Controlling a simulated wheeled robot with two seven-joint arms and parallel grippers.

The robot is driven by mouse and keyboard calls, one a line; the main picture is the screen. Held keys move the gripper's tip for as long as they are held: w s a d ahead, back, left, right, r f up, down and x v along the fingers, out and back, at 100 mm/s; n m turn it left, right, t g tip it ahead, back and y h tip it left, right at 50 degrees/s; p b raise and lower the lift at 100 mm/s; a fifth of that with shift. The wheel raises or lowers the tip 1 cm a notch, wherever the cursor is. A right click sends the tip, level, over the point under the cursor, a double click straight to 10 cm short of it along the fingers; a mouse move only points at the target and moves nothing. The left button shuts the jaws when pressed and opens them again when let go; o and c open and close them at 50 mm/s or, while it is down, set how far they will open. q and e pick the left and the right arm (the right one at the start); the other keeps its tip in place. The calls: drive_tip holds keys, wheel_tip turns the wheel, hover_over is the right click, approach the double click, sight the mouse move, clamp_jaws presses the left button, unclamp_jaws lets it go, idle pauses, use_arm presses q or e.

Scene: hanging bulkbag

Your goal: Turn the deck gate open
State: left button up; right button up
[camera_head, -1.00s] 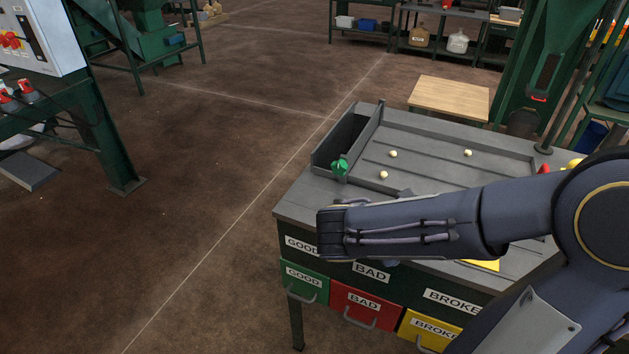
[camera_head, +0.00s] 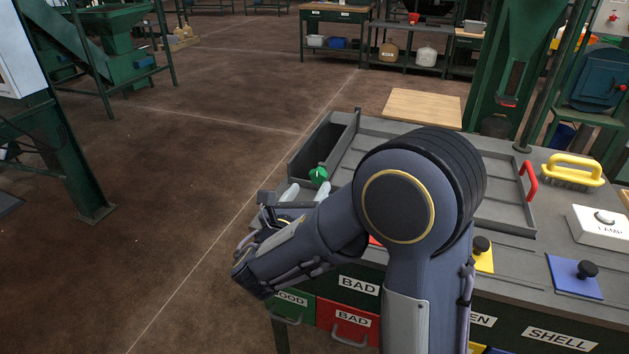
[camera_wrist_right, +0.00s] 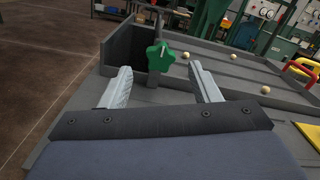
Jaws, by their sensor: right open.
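The deck gate's green star-shaped knob (camera_head: 318,174) sits at the front corner of the grey sorting deck, by the dark side trough (camera_head: 318,147). In the right wrist view the knob (camera_wrist_right: 160,57) stands upright ahead, centred between my fingers and a little beyond their tips. My right gripper (camera_head: 304,190) is open and empty, its pale fingers pointing at the knob without visible contact; it also shows in the wrist view (camera_wrist_right: 162,80). My right arm covers much of the deck in the head view. My left gripper is out of view.
Several small pale balls lie on the deck (camera_wrist_right: 233,75). A red handle (camera_head: 528,181), a yellow brush (camera_head: 572,169), a white lamp box (camera_head: 598,226) and a blue plate with a knob (camera_head: 574,277) are to the right. Labelled drawers are below.

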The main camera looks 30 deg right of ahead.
sight(317, 178)
drive_tip(key=x, duration=0.5)
drive_tip(key=c, duration=1)
